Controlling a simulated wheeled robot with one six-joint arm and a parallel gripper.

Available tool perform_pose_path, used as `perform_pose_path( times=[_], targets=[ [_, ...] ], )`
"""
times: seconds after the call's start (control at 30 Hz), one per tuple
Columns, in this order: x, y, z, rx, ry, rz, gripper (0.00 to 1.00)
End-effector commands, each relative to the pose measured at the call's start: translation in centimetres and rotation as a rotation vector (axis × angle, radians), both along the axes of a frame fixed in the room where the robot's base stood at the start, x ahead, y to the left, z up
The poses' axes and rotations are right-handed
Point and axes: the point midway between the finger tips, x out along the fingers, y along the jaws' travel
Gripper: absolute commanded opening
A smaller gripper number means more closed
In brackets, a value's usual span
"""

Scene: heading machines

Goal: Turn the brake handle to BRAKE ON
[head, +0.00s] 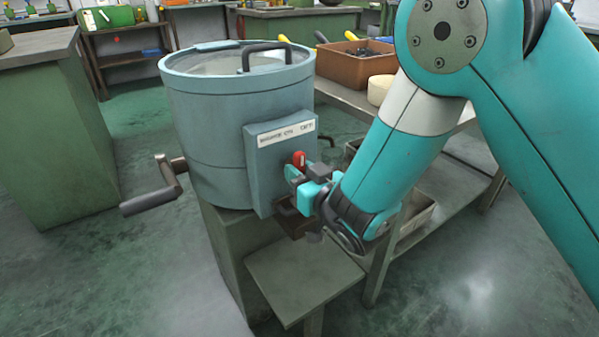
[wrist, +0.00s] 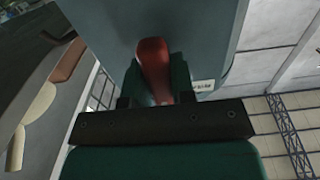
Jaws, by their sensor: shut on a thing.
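The red brake handle (head: 298,159) is on the front of a blue-grey box (head: 262,165) fixed to the side of a round blue-grey machine drum (head: 205,120). A white label (head: 286,131) above it reads BRAKE ON at left and OFF at right. My gripper (head: 293,173) is at the handle, shut on it. In the wrist view the red handle (wrist: 154,70) stands between the two green fingers of my gripper (wrist: 160,85). The handle's lower part is hidden by my gripper, and its exact angle is hard to tell.
A crank (head: 150,200) sticks out at the drum's left. The drum's lid has a black handle (head: 266,50). A bench with a brown crate (head: 345,68) stands behind my arm. A low green-grey platform (head: 300,275) is below my gripper. A green cabinet (head: 45,150) stands left, with open floor between.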

Motion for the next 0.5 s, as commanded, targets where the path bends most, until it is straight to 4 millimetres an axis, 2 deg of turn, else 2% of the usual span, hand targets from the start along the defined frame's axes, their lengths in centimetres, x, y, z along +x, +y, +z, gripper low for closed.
perform_pose_path(
  times=[0.5],
  targets=[
    [-0.03,-0.16,-0.11,-0.348,-0.229,0.001,0.00]
  ],
)
